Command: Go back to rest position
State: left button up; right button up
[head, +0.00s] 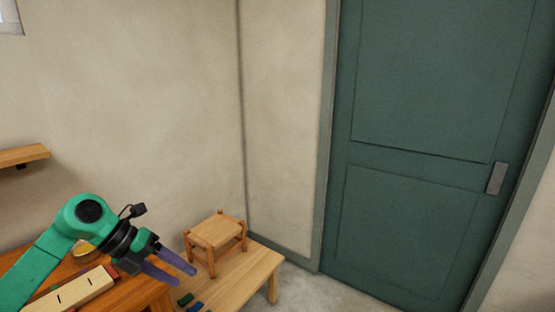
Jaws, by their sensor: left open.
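My left gripper (170,268) is at the end of the green arm that comes in from the lower left. Its two purple fingers are apart with nothing between them, and they point to the lower right. In the picture it sits just left of and below a small wooden stool (216,233). The stool stands upright on a low light-wood table (252,272), and the gripper appears apart from it. My right gripper is not in view.
A pale wooden block with dark slots (72,292) lies on a brown wooden table (140,290) at lower left. Small green (186,299) and blue (196,308) pieces lie near the fingers. A wall shelf (22,156) is at left. A closed green door (420,150) stands at right, with bare floor before it.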

pick_arm(q)
jog(key=w+d+f+n+t+h, duration=0.4)
jog(key=w+f+n+t+h, duration=0.25)
jog(key=w+f+n, duration=0.25)
jog(key=s+a+f+n+t+y, duration=0.1)
jog(key=a+f+n+y, duration=0.25)
jog(key=f, duration=0.35)
jog(key=s+a+f+n+t+y, duration=0.1)
jog(key=a+f+n+t+y, duration=0.1)
jog(key=f+n, duration=0.4)
jog(key=s+a+f+n+t+y, duration=0.1)
jog(key=a+f+n+y, duration=0.25)
jog(key=f, duration=0.45)
jog(key=s+a+f+n+g+y, duration=0.1)
jog(key=s+f+n+g+y, duration=0.2)
jog(key=s+f, duration=0.8)
jog(key=s+a+f+n+g+y, duration=0.1)
jog(key=s+a+f+n+g, duration=0.2)
jog(key=s+f, duration=0.8)
jog(key=s+d+f+n+g, duration=0.2)
jog(key=s+f, duration=0.1)
jog(key=s, duration=0.8)
jog(key=s+d+f+n+g, duration=0.2)
jog(key=s+d+f+g, duration=0.1)
jog(key=s, duration=0.8)
jog(key=shift+s+f+g+y, duration=0.15)
jog(key=shift+f+g+y, duration=0.2)
jog(key=shift+f, duration=0.45)
